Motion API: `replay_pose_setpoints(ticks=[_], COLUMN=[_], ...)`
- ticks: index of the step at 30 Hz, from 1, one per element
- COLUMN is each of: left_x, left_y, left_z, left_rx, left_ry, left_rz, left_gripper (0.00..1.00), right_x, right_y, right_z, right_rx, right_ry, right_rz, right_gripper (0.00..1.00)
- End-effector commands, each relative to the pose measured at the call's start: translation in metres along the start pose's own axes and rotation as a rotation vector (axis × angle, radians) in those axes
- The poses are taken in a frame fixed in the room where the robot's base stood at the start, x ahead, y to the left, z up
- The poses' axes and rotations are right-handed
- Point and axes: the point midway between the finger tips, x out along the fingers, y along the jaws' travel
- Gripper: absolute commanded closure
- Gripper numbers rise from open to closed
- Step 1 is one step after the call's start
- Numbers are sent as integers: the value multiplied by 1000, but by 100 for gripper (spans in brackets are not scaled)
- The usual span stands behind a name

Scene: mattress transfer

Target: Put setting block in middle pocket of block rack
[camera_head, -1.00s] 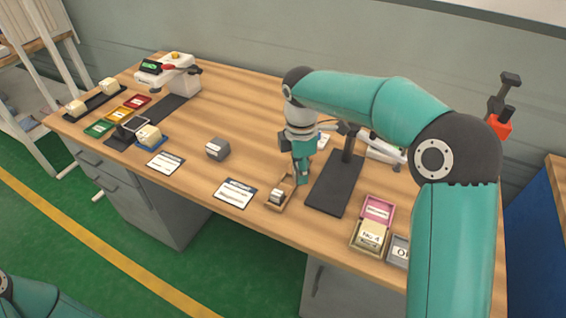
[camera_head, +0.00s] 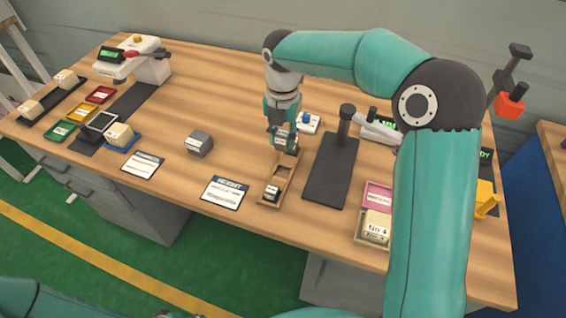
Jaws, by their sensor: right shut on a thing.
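The wooden block rack (camera_head: 279,181) lies on the table in the middle of the view, running front to back. A small grey block with a white label (camera_head: 271,192) sits in its front pocket. My right gripper (camera_head: 284,146) is shut on a small grey setting block (camera_head: 285,141) over the rack's rear part. The gripper hides some of that block, and I cannot tell whether it touches the rack. The middle of the rack shows bare wood.
A dark stand (camera_head: 331,170) is close on the rack's right. A "HEIGHT" card (camera_head: 225,192) and a grey cube (camera_head: 199,144) are to its left. A pink box (camera_head: 377,196) and a cream-block box (camera_head: 375,228) are front right. Bare wood (camera_head: 230,110) lies behind.

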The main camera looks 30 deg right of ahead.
Motion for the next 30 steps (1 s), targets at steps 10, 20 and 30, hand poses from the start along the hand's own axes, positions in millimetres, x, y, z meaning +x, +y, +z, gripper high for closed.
replay_pose_setpoints(ticks=[10, 20, 30], left_x=[0, 0, 0], left_y=[0, 0, 0], left_z=[0, 0, 0], left_rx=[0, 0, 0], left_ry=[1, 1, 1], left_rz=[0, 0, 0], left_gripper=[60, 60, 60], right_x=[55, 93, 98], right_y=[1, 2, 2], right_z=[0, 0, 0], right_rx=[-1, -1, -2], right_ry=[-1, 0, -2], right_rz=[0, 0, 2], right_gripper=[100, 100, 100])
